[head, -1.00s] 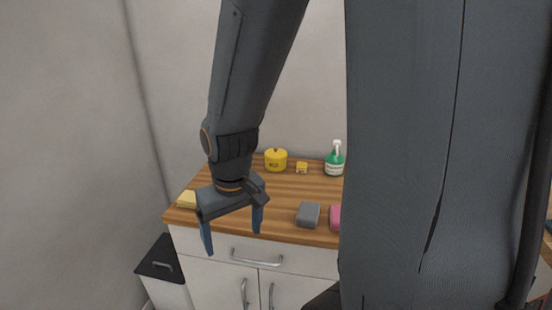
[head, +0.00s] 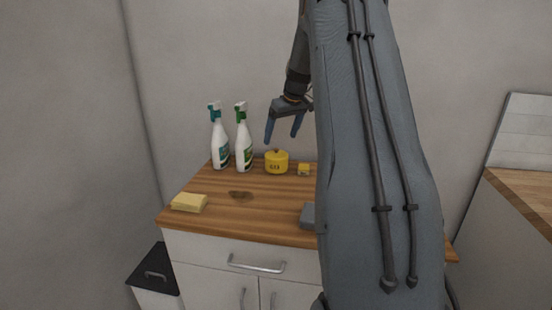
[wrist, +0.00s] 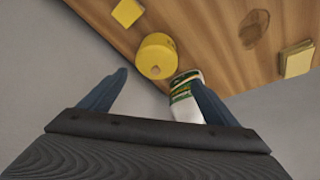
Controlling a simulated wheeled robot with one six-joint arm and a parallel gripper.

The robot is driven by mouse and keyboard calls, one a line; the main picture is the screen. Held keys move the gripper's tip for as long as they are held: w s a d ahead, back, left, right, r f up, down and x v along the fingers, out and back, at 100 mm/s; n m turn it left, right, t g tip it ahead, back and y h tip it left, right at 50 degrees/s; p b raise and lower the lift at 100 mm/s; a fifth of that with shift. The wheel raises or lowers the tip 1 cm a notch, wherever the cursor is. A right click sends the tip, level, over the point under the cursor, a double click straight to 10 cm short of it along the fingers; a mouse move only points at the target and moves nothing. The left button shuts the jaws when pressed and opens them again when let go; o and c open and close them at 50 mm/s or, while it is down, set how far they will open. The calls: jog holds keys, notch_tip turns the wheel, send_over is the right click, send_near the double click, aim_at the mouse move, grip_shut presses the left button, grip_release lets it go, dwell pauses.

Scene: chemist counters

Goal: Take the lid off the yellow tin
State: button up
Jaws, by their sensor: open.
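White spray bottles (head: 219,145) (head: 243,145) stand left of the tin; one (wrist: 185,100) shows near a finger. A small yellow box (head: 304,169) sits right of the tin. A yellow sponge (head: 189,202), brown stain (head: 240,194) and part-hidden grey block (head: 308,214) lie nearer the front.

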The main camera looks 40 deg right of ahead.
aim_at(278, 151)
jog(key=shift+w+d+p+x, duration=0.15)
jog(key=shift+p+x, duration=0.5)
jog(key=shift+x, duration=1.3)
jog(key=shift+w+d+p+x, duration=0.2)
jog(key=shift+p+x, duration=0.45)
jog(key=shift+x, duration=1.25)
jog(key=shift+s, duration=0.15)
